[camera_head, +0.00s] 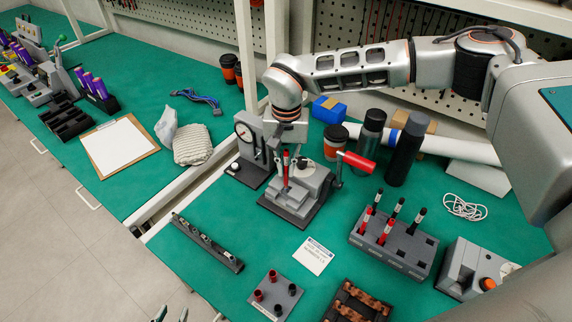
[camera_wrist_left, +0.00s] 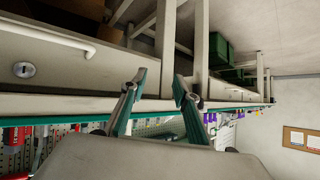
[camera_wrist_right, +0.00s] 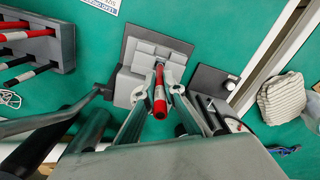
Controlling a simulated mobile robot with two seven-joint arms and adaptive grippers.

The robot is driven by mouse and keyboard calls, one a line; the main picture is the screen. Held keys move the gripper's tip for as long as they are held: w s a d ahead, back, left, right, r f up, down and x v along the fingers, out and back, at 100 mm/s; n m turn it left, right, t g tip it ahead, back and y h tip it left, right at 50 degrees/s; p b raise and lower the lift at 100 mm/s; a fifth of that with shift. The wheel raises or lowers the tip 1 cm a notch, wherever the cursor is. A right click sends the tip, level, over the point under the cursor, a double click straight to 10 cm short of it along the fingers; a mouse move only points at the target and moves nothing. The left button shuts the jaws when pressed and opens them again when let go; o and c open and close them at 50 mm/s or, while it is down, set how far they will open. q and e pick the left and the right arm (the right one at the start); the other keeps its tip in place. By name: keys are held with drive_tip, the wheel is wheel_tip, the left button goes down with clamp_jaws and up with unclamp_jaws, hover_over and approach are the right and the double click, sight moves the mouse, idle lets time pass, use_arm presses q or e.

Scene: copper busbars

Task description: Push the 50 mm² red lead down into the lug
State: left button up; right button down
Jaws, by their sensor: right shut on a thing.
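The red lead (camera_head: 286,172) stands upright over the grey crimping press (camera_head: 308,186), its lower end in the press's middle. My right gripper (camera_wrist_right: 166,84) is shut on the upper part of the red lead, which also shows between the fingers in the right wrist view (camera_wrist_right: 159,98). The lug is hidden at the lead's lower end, so I cannot tell how deep the lead sits. My left gripper (camera_wrist_left: 158,84) is open and empty, away from the press; its fingertips show at the bottom edge of the head view (camera_head: 171,315).
The press's red-handled lever (camera_head: 357,162) sticks out right. A gauge stand (camera_head: 246,150) is close on the left. A lead rack (camera_head: 392,252) with red and black leads stands at right. A lug strip (camera_head: 207,243) and label card (camera_head: 314,256) lie in front, with bare green mat between.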

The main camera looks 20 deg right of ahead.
drive_tip(key=shift+f, duration=0.6)
idle(0.7)
drive_tip(key=shift+r+p, duration=0.2)
drive_tip(key=shift+p, duration=0.1)
idle(0.8)
drive_tip(key=shift+d, duration=0.1)
idle(0.7)
drive_tip(key=shift+f+p, duration=0.2)
drive_tip(key=shift+p, duration=0.1)
drive_tip(key=shift+w+r+p, duration=0.1)
drive_tip(key=shift+r+p, duration=0.1)
drive_tip(key=shift+p, duration=0.2)
idle(0.9)
drive_tip(key=shift+d, duration=0.1)
idle(0.5)
drive_tip(key=shift+f, duration=0.15)
drive_tip(key=c, duration=2)
unclamp_jaws()
drive_tip(key=shift+c, duration=0.2)
